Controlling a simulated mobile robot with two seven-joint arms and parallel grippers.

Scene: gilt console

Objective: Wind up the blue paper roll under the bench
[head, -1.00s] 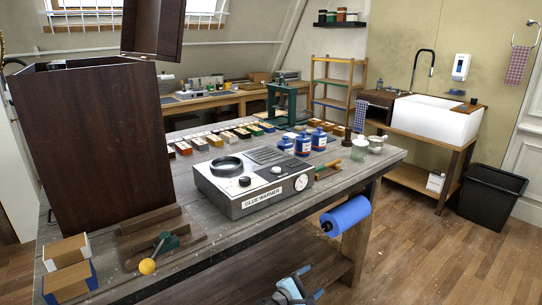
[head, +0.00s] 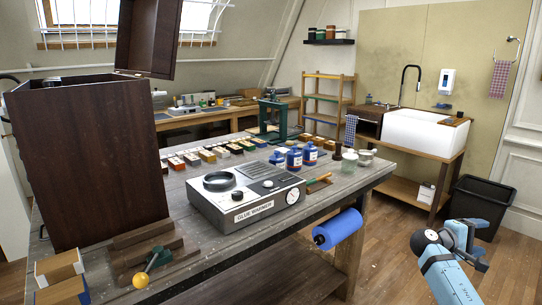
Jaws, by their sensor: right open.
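The blue paper roll (head: 338,230) hangs under the front edge of the bench (head: 240,249), near its right end. It lies level, with a dark hub on its near end. I cannot see any loose paper hanging from it. My right gripper (head: 477,259) is open and empty, in the lower right of the head view. It is apart from the roll, to its right and over the floor. My left gripper is not in view.
The glue warmer (head: 245,204) stands on the bench above the roll. A bench leg (head: 352,262) stands just behind the roll. A black bin (head: 480,204) is behind my right gripper. The floor between roll and gripper is clear.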

